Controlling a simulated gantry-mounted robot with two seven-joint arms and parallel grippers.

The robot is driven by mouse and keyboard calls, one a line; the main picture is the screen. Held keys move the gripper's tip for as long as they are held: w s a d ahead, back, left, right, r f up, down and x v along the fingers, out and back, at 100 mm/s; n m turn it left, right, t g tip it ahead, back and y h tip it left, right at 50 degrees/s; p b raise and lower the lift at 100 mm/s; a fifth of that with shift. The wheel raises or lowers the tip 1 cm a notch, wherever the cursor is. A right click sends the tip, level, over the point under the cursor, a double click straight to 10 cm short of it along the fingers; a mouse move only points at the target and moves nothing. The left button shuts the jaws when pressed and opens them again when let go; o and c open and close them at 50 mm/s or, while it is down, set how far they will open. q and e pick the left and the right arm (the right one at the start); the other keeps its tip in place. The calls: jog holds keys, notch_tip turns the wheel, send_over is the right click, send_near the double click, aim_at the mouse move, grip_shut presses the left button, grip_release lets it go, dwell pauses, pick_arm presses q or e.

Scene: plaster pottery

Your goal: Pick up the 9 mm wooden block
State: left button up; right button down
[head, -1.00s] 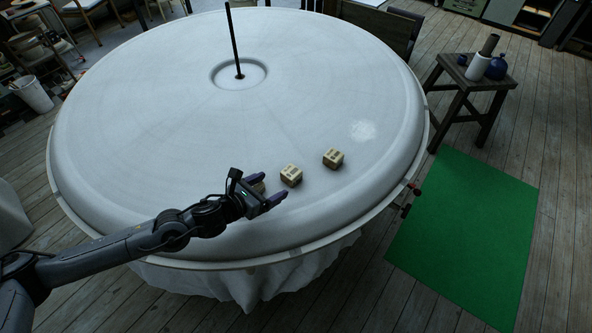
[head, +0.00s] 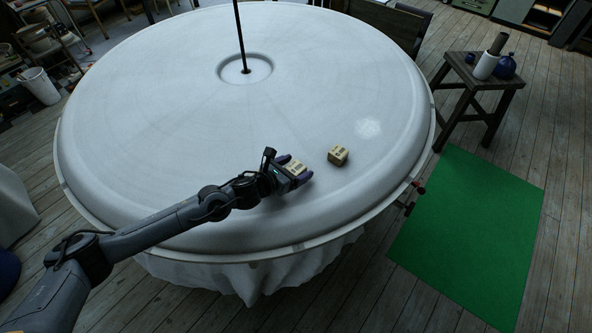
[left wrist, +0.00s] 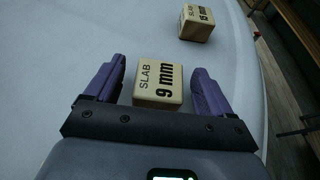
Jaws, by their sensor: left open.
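The 9 mm wooden block (head: 297,168) is a pale cube on the white round table. In the left wrist view its top (left wrist: 158,82) reads "SLAB 9 mm". My left gripper (head: 295,169) is open around it. In the left wrist view one purple finger of the left gripper (left wrist: 161,70) is on each side of the block, with a gap at both sides. The block's lower part is partly hidden by the gripper. My right gripper is not in view.
A second wooden block (head: 338,155) stands just to the right; it also shows at the top of the left wrist view (left wrist: 196,22). The white table (head: 150,110) is otherwise largely clear, with a dark upright rod (head: 240,40) at its centre. A green mat (head: 470,230) lies on the floor.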

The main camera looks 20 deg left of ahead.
pick_arm(q)
jog(key=c, duration=1.1)
jog(key=shift+o, duration=0.2)
jog(key=shift+r, duration=0.15)
